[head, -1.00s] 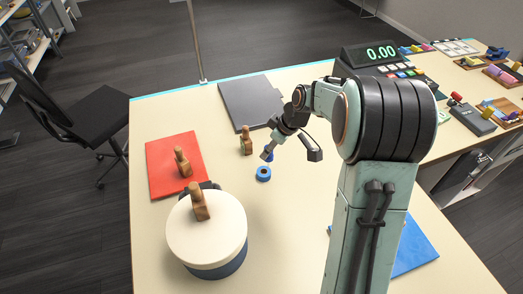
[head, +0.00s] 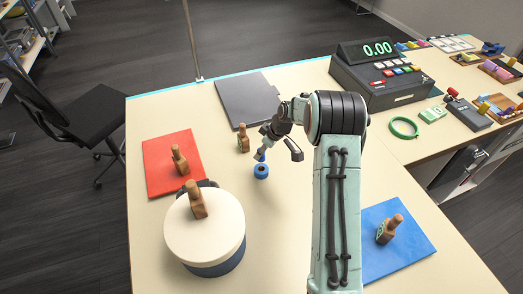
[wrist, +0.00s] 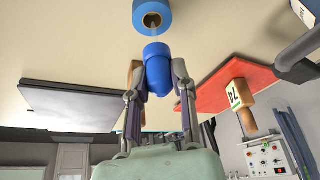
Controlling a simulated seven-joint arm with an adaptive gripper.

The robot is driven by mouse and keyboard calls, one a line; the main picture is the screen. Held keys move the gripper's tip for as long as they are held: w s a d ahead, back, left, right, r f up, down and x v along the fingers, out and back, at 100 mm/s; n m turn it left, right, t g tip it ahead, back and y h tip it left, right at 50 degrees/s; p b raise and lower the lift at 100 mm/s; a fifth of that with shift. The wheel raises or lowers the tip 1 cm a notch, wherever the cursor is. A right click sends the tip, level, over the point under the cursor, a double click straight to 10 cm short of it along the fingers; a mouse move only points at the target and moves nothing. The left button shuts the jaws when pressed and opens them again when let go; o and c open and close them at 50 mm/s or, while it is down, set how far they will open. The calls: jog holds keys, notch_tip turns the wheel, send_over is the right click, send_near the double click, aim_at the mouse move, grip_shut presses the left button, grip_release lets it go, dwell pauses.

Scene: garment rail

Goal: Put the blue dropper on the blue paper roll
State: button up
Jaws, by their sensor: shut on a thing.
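My gripper (head: 261,153) is shut on the blue dropper (head: 259,156), its fingers on either side of the blue bulb. The dropper also fills the middle of the wrist view (wrist: 157,68), with a pale, clear tip pointing at the blue paper roll (wrist: 153,31). The roll stands on the table (head: 261,172), its dark centre hole facing up. The dropper is just above the roll, with its tip close to the hole. I cannot tell whether the tip touches the roll or is inside the hole.
Wooden bottles stand on the table (head: 243,139), the red mat (head: 150,178), the round white-topped box (head: 222,222) and the blue mat (head: 385,262). A dark grey panel (head: 250,97) lies behind the roll. A cash register (head: 385,85) stands at the back right. Table in front of the roll is clear.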

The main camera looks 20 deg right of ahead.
jog(key=shift+f, duration=0.15)
jog(key=o, duration=0.8)
jog(key=shift+c, duration=0.2)
